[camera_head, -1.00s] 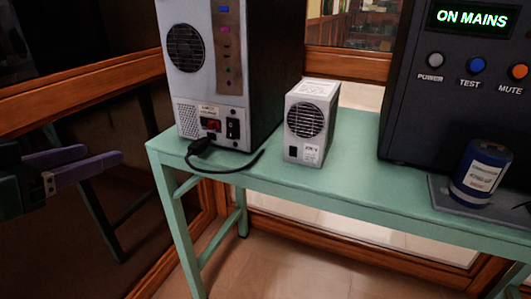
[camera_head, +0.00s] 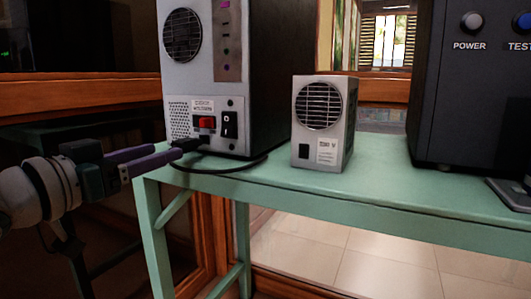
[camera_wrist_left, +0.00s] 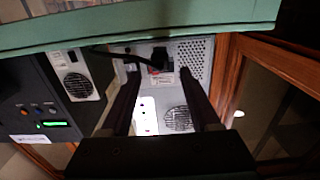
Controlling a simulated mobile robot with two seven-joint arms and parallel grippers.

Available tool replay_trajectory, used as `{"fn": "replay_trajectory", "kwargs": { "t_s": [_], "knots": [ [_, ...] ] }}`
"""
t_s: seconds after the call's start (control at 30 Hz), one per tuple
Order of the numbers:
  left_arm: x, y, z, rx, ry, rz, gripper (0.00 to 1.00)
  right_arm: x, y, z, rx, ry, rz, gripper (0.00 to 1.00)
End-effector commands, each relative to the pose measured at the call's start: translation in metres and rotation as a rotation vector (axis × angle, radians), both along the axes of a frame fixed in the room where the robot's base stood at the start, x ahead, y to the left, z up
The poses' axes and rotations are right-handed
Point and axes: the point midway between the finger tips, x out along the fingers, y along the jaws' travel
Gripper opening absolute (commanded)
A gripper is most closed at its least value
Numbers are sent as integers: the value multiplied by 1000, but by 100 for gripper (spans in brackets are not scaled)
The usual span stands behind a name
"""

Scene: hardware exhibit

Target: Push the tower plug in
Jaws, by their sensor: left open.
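The tower (camera_head: 220,88) is a light grey case standing at the table's left end, with a round fan grille, a red switch and a black rocker. Its black plug (camera_head: 189,145) sits low at the panel's socket area, its cable curving right along the table. Whether it is fully seated cannot be told. My left gripper (camera_head: 172,153), with purple fingers, is open just left of the plug, fingertips close to it. In the left wrist view, which shows the scene upside down, the plug (camera_wrist_left: 158,60) lies between the open fingertips (camera_wrist_left: 155,72). My right gripper is not in view.
A small grey box with a fan (camera_head: 320,125) stands right of the tower on the green table (camera_head: 390,185). A large dark cabinet with buttons (camera_head: 460,85) stands farther right. Wooden-framed glass is behind and left. The table's front strip is mostly clear.

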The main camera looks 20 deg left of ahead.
Motion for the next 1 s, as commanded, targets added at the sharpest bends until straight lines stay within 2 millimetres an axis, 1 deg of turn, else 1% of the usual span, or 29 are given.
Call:
{"fn": "replay_trajectory", "kwargs": {
  "t_s": [0.03, 0.1, 0.2, 0.33, 0.5, 0.77, 0.87, 1.0],
  "knots": [
    [9, 0, -1, 2, -4, 1, 62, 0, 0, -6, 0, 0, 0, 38],
    [20, -1, -2, 1, -3, 1, 62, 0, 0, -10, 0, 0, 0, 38],
    [32, -2, -2, 1, -2, 1, 62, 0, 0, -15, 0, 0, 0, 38],
    [44, -3, -1, -1, 0, 1, 62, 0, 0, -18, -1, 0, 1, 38],
    [51, -4, -1, 0, 1, 1, 62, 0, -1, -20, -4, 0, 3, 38],
    [52, -4, -1, 0, 2, 1, 62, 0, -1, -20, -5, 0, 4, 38],
    [52, -4, -1, 0, 2, 1, 54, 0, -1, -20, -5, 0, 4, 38],
    [52, -4, -1, 0, 2, 1, 38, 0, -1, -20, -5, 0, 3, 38]
  ]
}}
